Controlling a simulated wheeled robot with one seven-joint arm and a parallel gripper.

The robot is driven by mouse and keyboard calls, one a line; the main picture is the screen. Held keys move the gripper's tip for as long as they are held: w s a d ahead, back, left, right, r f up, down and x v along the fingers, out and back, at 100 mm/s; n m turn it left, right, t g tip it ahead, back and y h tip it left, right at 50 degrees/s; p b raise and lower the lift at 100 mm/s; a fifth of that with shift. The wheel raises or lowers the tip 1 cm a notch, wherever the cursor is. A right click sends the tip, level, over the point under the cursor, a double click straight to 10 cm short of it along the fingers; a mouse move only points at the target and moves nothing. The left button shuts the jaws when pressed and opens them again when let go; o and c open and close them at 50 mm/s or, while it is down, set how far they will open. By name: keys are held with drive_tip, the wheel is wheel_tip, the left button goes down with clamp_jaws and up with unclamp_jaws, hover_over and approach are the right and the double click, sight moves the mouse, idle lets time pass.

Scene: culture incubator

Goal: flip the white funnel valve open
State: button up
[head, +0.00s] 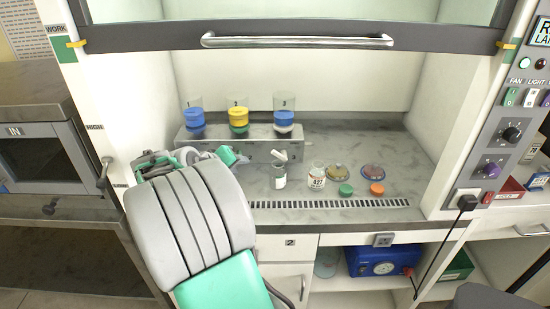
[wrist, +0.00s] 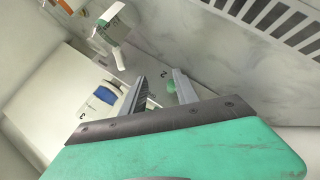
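A white lever (head: 279,155) sticks out from the front of the metal manifold (head: 258,145), below the third funnel (head: 284,117); it seems to be the white valve. A white lever also shows in the wrist view (wrist: 118,59), beyond my fingers. My gripper (wrist: 160,82) is open, its two fingers apart and holding nothing. A small green knob (wrist: 171,86) shows between the fingertips beside a "2" mark; I cannot tell how near it is. In the head view my arm hides most of the manifold's left front.
A clear bottle (head: 279,178) stands just in front of the white lever. A labelled jar (head: 317,178), two dishes (head: 340,172) and green and orange caps (head: 377,189) lie to the right. A vent grille (head: 330,203) runs along the front edge. The raised sash handle (head: 298,41) is above.

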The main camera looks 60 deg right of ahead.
sight(275, 154)
drive_tip(key=s+d, duration=0.1)
drive_tip(key=d, duration=0.1)
drive_tip(key=s+d+g+h, duration=0.1)
drive_tip(key=s+d, duration=0.1)
drive_tip(key=s+d+r+g, duration=0.1)
drive_tip(key=s+d, duration=0.1)
drive_tip(key=shift+s+d+m+h, duration=0.15)
drive_tip(key=shift+s+m+h, duration=0.1)
drive_tip(key=shift+m+h, duration=0.15)
drive_tip(key=x, duration=0.7)
drive_tip(key=shift+s+d, duration=0.1)
drive_tip(key=shift+d, duration=0.15)
clamp_jaws()
